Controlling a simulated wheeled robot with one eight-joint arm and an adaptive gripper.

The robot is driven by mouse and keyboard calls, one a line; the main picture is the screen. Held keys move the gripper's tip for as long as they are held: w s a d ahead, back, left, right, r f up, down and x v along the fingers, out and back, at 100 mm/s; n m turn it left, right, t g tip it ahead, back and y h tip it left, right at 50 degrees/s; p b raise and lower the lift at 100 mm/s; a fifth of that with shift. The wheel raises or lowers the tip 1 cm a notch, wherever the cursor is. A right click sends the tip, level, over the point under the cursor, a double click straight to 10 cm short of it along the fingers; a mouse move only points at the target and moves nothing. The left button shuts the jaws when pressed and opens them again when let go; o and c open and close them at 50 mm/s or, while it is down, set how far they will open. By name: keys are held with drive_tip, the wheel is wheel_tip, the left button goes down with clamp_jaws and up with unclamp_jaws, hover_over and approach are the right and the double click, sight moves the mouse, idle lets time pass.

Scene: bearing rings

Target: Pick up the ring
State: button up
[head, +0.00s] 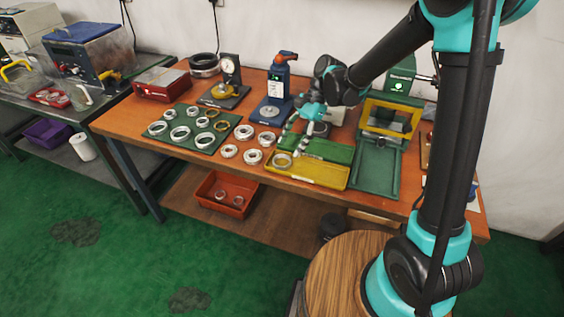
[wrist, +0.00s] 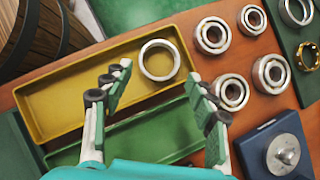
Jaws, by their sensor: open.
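A plain silver ring (wrist: 160,77) lies in the yellow tray (wrist: 60,82), close to one end of it. In the head view the ring (head: 274,160) sits at the left end of the yellow tray (head: 318,176). My gripper (wrist: 157,90) is open and empty. Its fingers are spread to either side below the ring in the wrist view, apart from it. In the head view my gripper (head: 296,135) hangs above the trays with its fingers down. Nothing hides the ring in the wrist view.
A green tray (wrist: 150,135) lies beside the yellow one. Several bearings (wrist: 212,35) stand on the bench beside the ring's end. A green mat (head: 213,143) holds more rings. A blue stand (head: 272,100) and a green press (head: 400,82) stand behind. A red bin (head: 236,208) is below.

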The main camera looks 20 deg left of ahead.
sight(283, 160)
drive_tip(key=x, duration=0.4)
drive_tip(key=shift+s+a+f, duration=0.1)
drive_tip(key=shift+s+f, duration=0.05)
drive_tip(key=c, duration=0.8)
wheel_tip(283, 160, up, 20)
drive_tip(key=shift+r, duration=0.1)
